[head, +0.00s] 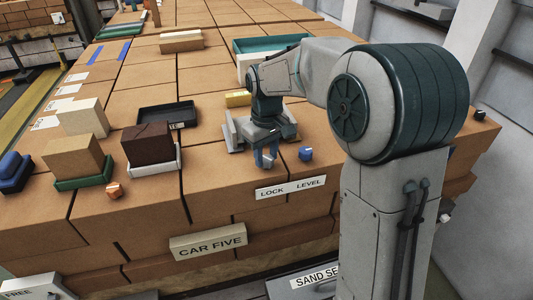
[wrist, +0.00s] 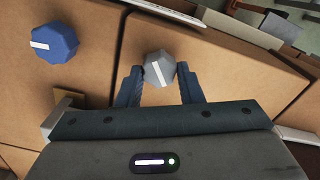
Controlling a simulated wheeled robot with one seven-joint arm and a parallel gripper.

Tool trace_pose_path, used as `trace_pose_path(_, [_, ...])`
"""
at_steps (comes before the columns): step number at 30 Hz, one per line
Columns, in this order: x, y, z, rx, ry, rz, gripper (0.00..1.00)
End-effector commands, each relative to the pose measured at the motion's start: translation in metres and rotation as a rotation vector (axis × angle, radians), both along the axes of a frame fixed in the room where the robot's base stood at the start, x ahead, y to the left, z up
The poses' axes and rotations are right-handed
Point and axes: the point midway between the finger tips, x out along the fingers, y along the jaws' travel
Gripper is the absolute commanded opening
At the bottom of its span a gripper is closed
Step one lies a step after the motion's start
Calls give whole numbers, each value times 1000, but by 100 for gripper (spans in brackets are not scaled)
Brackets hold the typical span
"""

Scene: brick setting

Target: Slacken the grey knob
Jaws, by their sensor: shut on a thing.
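The grey knob (wrist: 159,69) shows in the wrist view as a faceted knob with a white pointer line, tilted slightly from upright in the picture. My gripper (wrist: 158,77) has its two blue fingers on either side of it, shut on the knob. In the head view my gripper (head: 265,162) reaches down to the box top near the front edge, above the "LOCK LEVEL" label (head: 290,187). The grey knob is hard to make out there, hidden by the fingers.
A blue knob (head: 306,154) with a white line is close beside my gripper; it also shows in the wrist view (wrist: 54,42). An orange knob (head: 114,189) is at the left. Coloured trays with bricks (head: 72,158) stand behind it. The "CAR FIVE" sign (head: 208,242) is on the front face.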

Motion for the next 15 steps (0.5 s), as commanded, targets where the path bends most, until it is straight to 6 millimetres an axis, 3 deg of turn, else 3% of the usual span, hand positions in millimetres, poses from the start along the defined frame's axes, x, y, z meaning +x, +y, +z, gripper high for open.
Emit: trace_pose_path(15, [0,1,3,1,-6,486,11])
